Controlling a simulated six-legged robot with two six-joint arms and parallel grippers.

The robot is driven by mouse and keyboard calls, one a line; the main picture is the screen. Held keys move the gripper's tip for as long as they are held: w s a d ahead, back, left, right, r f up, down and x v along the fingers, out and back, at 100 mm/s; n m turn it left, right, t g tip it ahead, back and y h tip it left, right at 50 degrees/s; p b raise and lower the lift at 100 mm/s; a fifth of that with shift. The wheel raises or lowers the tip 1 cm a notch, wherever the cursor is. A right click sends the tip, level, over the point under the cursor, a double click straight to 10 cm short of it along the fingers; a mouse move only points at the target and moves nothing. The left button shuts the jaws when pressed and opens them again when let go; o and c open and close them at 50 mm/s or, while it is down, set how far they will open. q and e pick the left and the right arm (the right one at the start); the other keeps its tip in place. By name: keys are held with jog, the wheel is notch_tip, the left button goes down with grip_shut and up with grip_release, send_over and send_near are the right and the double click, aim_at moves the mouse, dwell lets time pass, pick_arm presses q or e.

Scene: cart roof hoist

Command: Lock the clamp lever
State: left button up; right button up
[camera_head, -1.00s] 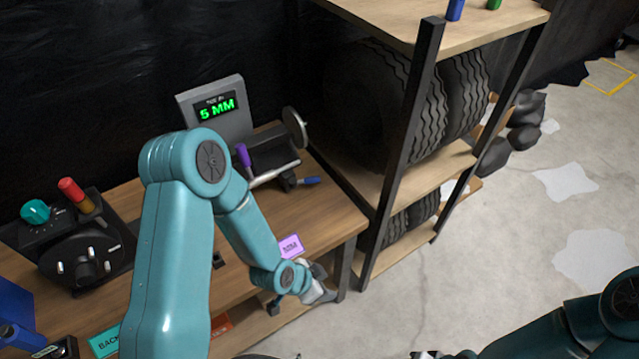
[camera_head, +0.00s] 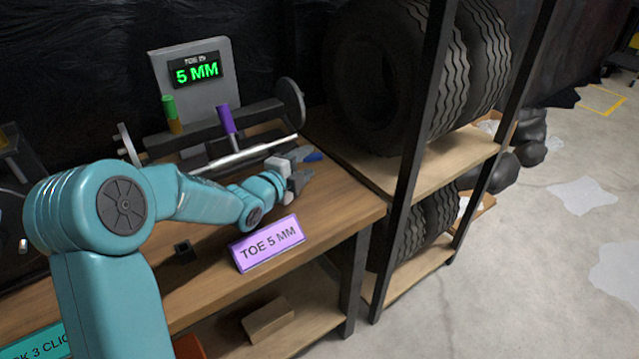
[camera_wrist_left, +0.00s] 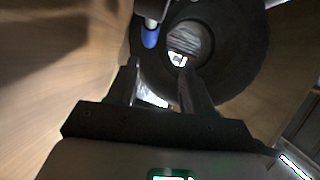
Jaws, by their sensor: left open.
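The toe gauge rig on the bench has a silver rod (camera_head: 240,156) across its front. A small lever with a blue handle (camera_head: 313,157), which looks like the clamp lever, sticks out at the rod's right end; its blue tip (camera_wrist_left: 150,37) shows ahead of the fingers in the left wrist view. My left gripper (camera_head: 301,168) is open and empty, close beside the blue handle, and partly covers the lever's base. In the left wrist view, the two dark fingers (camera_wrist_left: 160,82) stand apart with the blue tip beyond them. I cannot tell whether they touch it. My right gripper is not in view.
A display (camera_head: 197,71) reads 5 MM. A purple upright handle (camera_head: 227,120) and a green-and-orange handle (camera_head: 171,113) stand on the rig. A purple TOE 5 MM sign (camera_head: 267,243) is at the bench's front edge. A tire rack (camera_head: 410,130) stands close on the right.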

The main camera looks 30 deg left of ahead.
aim_at(310, 160)
pick_arm(q)
jog(key=shift+s+a+f+y+b, duration=0.15)
jog(key=shift+s+a+f+b, duration=0.05)
jog(key=shift+a+f+b, duration=0.25)
jog(key=shift+s+a+f+y+b, duration=0.2)
jog(key=shift+a+f+b, duration=0.1)
jog(key=shift+f, duration=0.2)
jog(key=shift+w+f, duration=0.15)
jog(key=shift+w, duration=0.15)
jog(key=w, duration=0.4)
jog(key=w+f, duration=0.1)
jog(key=w, duration=0.2)
jog(key=shift+a, duration=0.2)
jog(key=shift+s+r, duration=0.1)
grip_shut()
